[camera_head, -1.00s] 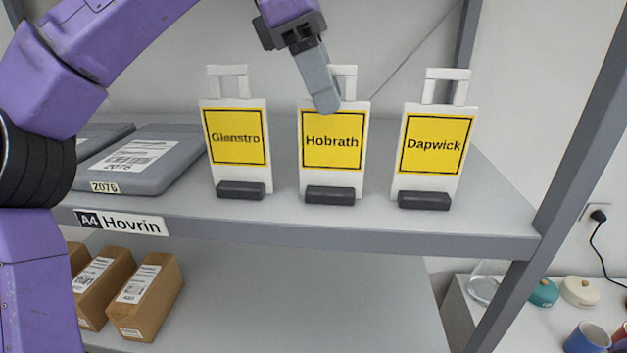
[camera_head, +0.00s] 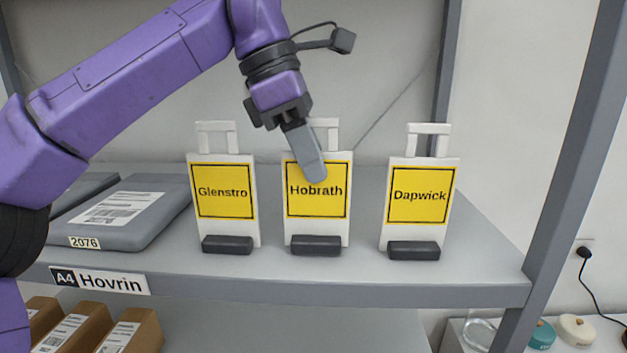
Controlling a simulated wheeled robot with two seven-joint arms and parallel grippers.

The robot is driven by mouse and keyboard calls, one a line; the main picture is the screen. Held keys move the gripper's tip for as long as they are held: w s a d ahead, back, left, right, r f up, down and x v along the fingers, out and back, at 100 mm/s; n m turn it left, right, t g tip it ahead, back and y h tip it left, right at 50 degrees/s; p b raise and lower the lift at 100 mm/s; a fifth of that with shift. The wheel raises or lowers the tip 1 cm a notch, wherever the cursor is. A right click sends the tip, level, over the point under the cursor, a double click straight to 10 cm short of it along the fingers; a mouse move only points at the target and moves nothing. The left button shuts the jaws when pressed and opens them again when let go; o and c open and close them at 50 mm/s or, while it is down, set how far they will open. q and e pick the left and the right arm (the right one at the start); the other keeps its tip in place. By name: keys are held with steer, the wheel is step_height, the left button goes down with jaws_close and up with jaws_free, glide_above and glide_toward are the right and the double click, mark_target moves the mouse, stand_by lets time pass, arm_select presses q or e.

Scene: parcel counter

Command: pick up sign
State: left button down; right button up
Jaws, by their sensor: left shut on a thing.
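Three white signs with yellow name panels, top handles and dark feet stand upright in a row on the grey shelf (camera_head: 400,284). They read Glenstro (camera_head: 223,235), Hobrath (camera_head: 317,226) and Dapwick (camera_head: 420,231), left to right. My left gripper (camera_head: 314,172) is at the Hobrath sign's handle, reaching down from above. It is shut on that sign's handle; its finger covers the left part of the handle and the top edge of the panel. The Hobrath sign's foot appears to rest on the shelf. My right gripper is not in view.
A grey flat parcel (camera_head: 132,212) with a white label lies left of the signs. Brown boxes (camera_head: 80,331) stand on the shelf below. A grey rack post (camera_head: 575,160) rises at the right. Free shelf surface lies right of the Dapwick sign.

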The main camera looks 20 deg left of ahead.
arm_select(q)
steer(key=shift+d+r, duration=0.1)
steer(key=shift+r, duration=0.3)
step_height(320, 180, up, 2)
steer(key=shift+d+r, duration=0.1)
steer(key=shift+r, duration=0.05)
steer(key=s+d+b, duration=0.2)
steer(key=s+b, duration=0.1)
steer(key=s, duration=0.5)
steer(key=s+d+b, duration=0.2)
steer(key=s+b, duration=0.2)
steer(key=s, duration=0.5)
steer(key=shift+s+d, duration=0.25)
steer(key=shift+d, duration=0.15)
